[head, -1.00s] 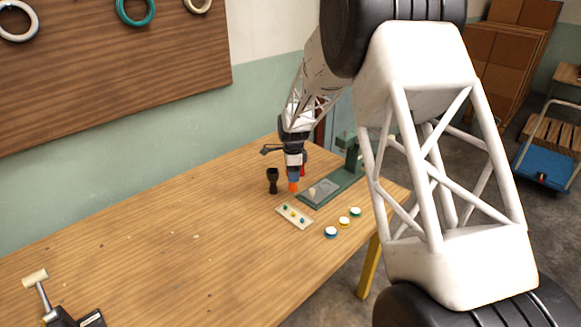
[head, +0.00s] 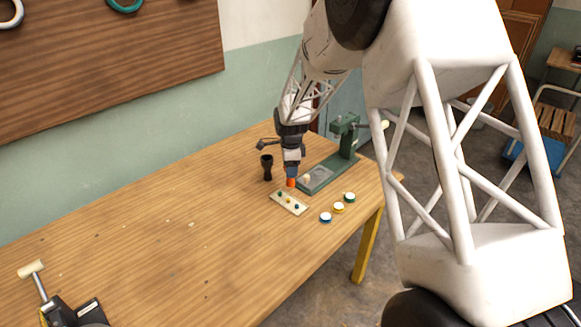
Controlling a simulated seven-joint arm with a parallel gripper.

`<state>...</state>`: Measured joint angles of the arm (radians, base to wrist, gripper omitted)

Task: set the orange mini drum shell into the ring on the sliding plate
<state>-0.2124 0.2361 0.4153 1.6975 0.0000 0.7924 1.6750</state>
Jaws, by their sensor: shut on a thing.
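My gripper (head: 291,174) points down near the far end of the workbench, shut on the orange mini drum shell (head: 291,183). The shell's lower part shows beneath the fingers; whether it touches the table I cannot tell. The green press (head: 346,140) stands just to the right, with a long green base. A grey sliding plate (head: 319,175) lies on that base, close to the right of the shell. The ring on the plate is too small to make out. A small pale peg (head: 307,178) stands at the base's near left end.
A black goblet-shaped shell (head: 267,168) stands left of my gripper. In front lies a cream strip (head: 287,203) with small coloured pieces. Blue (head: 326,217), yellow (head: 338,208) and green (head: 349,197) rimmed discs lie near the right edge. The table's middle is clear.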

